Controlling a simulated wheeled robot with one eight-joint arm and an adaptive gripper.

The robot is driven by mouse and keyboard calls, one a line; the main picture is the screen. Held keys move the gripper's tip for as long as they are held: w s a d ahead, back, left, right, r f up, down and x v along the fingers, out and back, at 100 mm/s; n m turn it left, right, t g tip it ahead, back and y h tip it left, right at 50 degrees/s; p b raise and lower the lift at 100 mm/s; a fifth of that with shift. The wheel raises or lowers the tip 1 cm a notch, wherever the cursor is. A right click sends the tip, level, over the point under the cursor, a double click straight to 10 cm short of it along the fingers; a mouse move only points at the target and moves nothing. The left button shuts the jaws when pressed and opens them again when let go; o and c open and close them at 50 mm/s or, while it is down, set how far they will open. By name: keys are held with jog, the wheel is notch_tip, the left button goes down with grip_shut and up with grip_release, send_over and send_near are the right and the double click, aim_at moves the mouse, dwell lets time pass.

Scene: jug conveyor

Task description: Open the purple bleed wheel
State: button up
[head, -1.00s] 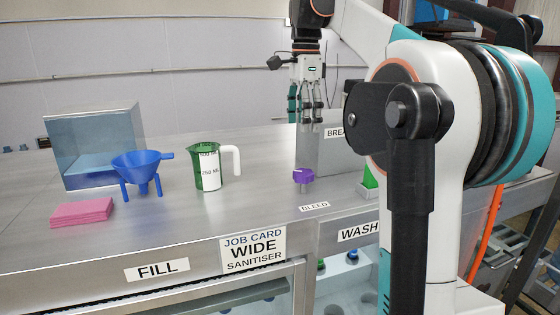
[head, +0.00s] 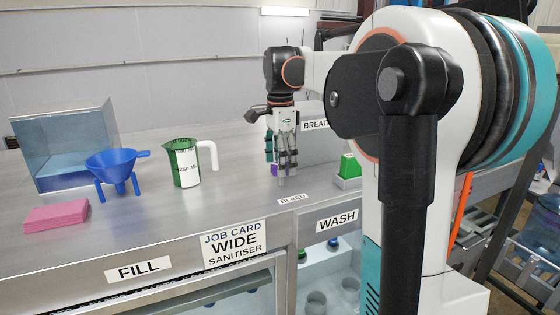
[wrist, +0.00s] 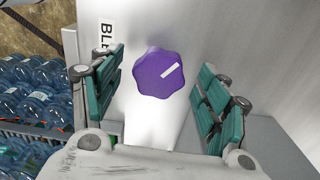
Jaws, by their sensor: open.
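The purple bleed wheel (wrist: 158,73) is a lobed knob with a white pointer mark, seen from above in the wrist view. My gripper (wrist: 157,90) is open, with its teal-padded fingers on either side of the wheel and a gap on each side. In the head view my gripper (head: 283,178) points down over the bench at the wheel's place. Only a little of the purple wheel (head: 274,169) shows there between the fingers. The BLEED label (head: 292,199) lies on the bench just in front.
A green jug (head: 184,166) with a white handle, a blue funnel (head: 118,165) and a pink sponge (head: 56,216) stand to the left. A green block in a holder (head: 349,170) is to the right. The panel labelled BREATH (head: 315,126) stands behind. Bench between jug and gripper is clear.

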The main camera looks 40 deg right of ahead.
jog(key=shift+f, duration=0.3)
jog(key=shift+c, duration=0.6)
jog(key=c, duration=0.9)
jog(key=shift+c, duration=0.2)
jog(key=shift+n, duration=0.3)
jog(key=n+b, duration=0.1)
jog(key=n, duration=0.2)
jog(key=shift+s+n+b, duration=0.1)
jog(key=shift+n+b, duration=0.3)
jog(key=shift+n, duration=1.4)
